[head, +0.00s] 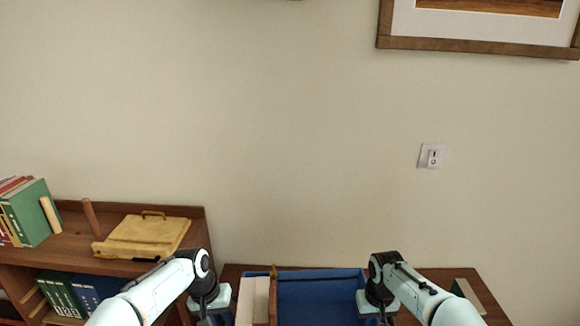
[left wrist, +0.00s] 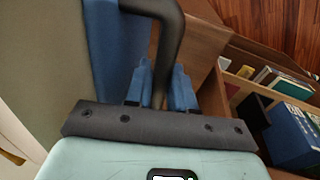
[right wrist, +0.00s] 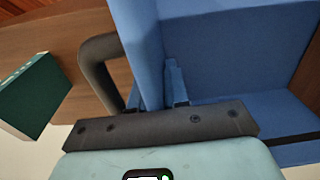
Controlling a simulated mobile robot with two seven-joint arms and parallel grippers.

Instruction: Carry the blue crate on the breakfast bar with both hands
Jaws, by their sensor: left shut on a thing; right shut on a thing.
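The blue crate (head: 318,290) is at the bottom of the head view, between my two grippers, at a brown wooden surface. It holds cream-coloured books (head: 253,298) on its left side, beside a thin wooden divider (head: 273,283). My left gripper (head: 212,312) is at the crate's left end; in the left wrist view its blue fingers (left wrist: 161,88) are shut around a dark handle (left wrist: 168,40). My right gripper (head: 375,308) is at the right end, shut on the crate by its dark handle (right wrist: 95,60). The crate's underside is hidden, so I cannot tell whether it is lifted.
A wooden bookshelf (head: 75,247) stands at the left, with green and blue binders and a yellow case (head: 143,236) on top. A dark green book (head: 466,293) lies on the wooden surface (head: 490,303) right of the crate.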

